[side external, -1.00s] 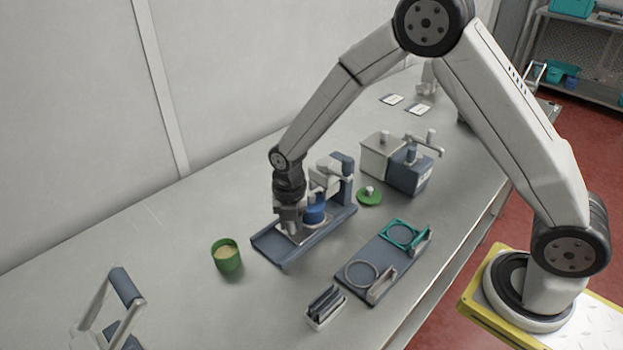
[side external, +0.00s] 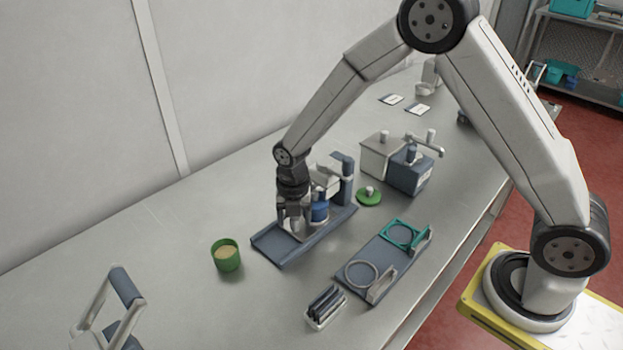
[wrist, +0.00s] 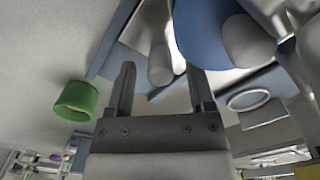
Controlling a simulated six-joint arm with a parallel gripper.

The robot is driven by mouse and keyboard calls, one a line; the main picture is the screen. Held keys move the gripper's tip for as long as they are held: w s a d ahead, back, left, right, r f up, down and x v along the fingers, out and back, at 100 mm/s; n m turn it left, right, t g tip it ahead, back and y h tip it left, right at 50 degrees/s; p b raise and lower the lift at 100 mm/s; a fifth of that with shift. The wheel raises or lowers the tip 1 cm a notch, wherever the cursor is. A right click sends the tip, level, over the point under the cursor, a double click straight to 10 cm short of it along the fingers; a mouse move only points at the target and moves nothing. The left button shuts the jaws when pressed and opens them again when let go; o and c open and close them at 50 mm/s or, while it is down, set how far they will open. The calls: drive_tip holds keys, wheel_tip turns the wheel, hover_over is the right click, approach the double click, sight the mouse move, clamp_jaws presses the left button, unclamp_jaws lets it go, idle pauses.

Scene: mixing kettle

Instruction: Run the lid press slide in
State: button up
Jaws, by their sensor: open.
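The lid press has a blue-grey base rail (side external: 273,249) and an upright post (side external: 347,178) at its far right end. A blue cylindrical part (side external: 320,210) sits on the slide under the press head; it also shows large at the top of the wrist view (wrist: 205,32). My gripper (side external: 294,232) is low over the slide, just left of the blue part. The slide's plate and handle are partly hidden by my gripper.
A green cup (side external: 226,256) with yellowish contents stands left of the press. A green lid (side external: 368,197) lies to its right. A tray with two rings (side external: 345,285) and a small rack (side external: 325,307) are in front. Grey and blue boxes (side external: 408,172) stand behind.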

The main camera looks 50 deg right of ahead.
drive_tip(key=shift+r, duration=3.75)
drive_tip(key=shift+c, duration=0.3)
drive_tip(key=shift+s+a, duration=0.1)
drive_tip(key=c, duration=0.7)
drive_tip(key=shift+s+a, duration=0.1)
drive_tip(key=shift+a, duration=0.05)
clamp_jaws()
drive_tip(key=s+a+r+m+t+h, duration=0.2)
drive_tip(key=s+a+m+h, duration=0.1)
drive_tip(key=a, duration=0.6)
drive_tip(key=shift+s+a+r+m+h, duration=0.25)
drive_tip(key=shift+s+h, duration=0.25)
drive_tip(key=shift+s, duration=0.25)
drive_tip(key=shift+d, duration=0.15)
